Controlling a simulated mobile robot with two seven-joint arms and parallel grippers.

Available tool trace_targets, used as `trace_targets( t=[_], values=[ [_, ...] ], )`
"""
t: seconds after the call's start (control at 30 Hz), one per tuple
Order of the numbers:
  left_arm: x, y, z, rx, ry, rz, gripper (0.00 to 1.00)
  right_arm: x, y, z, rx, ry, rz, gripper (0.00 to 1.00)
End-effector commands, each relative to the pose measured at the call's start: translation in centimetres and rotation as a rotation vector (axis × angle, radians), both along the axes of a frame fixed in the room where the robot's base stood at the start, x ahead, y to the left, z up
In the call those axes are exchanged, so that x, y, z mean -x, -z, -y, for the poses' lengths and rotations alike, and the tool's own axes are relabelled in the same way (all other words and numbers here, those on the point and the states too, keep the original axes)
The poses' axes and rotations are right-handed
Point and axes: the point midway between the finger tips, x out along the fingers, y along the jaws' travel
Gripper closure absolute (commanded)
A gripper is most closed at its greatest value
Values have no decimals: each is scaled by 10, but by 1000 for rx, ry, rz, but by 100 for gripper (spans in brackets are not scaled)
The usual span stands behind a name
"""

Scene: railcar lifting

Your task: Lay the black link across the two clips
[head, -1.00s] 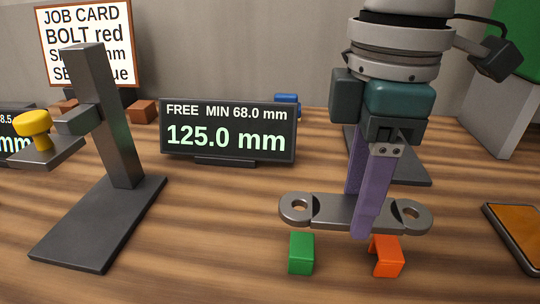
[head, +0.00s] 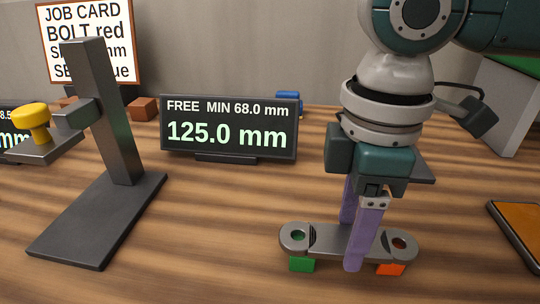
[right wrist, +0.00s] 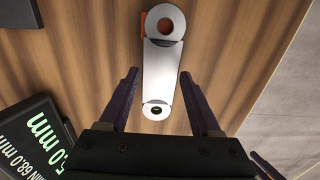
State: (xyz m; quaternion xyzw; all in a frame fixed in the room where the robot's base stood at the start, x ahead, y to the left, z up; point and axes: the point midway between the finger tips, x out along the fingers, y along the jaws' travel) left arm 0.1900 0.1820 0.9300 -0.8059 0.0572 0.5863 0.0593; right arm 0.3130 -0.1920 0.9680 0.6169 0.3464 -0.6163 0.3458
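The black link (head: 327,240), a flat grey-black bar with a round eye at each end, lies level across the green clip (head: 302,265) and the orange clip (head: 391,269). Its left eye is over the green clip and its right eye over the orange one. It appears to rest on both. My right gripper (head: 358,245) straddles the link's middle, one purple finger in front and one behind. In the right wrist view, gaps show between the link (right wrist: 161,75) and both fingers of the open gripper (right wrist: 159,73). My left gripper is not in view.
A dark stand (head: 112,130) with a yellow knob (head: 30,115) is on the left. A display (head: 228,128) reading 125.0 mm stands behind the link. An orange-screened device (head: 520,232) lies at the right edge. The wood between stand and link is clear.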

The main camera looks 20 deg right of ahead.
Motion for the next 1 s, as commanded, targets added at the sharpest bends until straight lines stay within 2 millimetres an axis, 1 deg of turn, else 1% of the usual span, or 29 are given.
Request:
trace_targets(
  t=[0.03, 0.17, 0.4, 0.5, 0.57, 0.67, 0.8, 0.9, 1.0],
  values=[
    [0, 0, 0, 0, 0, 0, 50, 0, 0, 0, 0, 0, 0, 29],
    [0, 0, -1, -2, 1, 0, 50, 0, 0, 0, 1, 0, 1, 14],
    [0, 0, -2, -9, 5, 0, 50, 0, -1, 0, 1, 0, 1, 14],
    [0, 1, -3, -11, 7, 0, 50, -1, -7, 0, 0, 0, 4, 14],
    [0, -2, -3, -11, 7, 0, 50, -1, -16, 0, -1, 1, 4, 14],
    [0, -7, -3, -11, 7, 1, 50, -1, -37, 0, 0, 0, 6, 14],
    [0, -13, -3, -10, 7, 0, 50, -1, -71, 0, -1, 1, 5, 14],
    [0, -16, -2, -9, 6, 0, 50, -1, -92, 0, -2, 0, 5, 14],
    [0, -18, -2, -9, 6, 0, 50, -1, -109, 0, -1, 0, 3, 14]
  ],
)
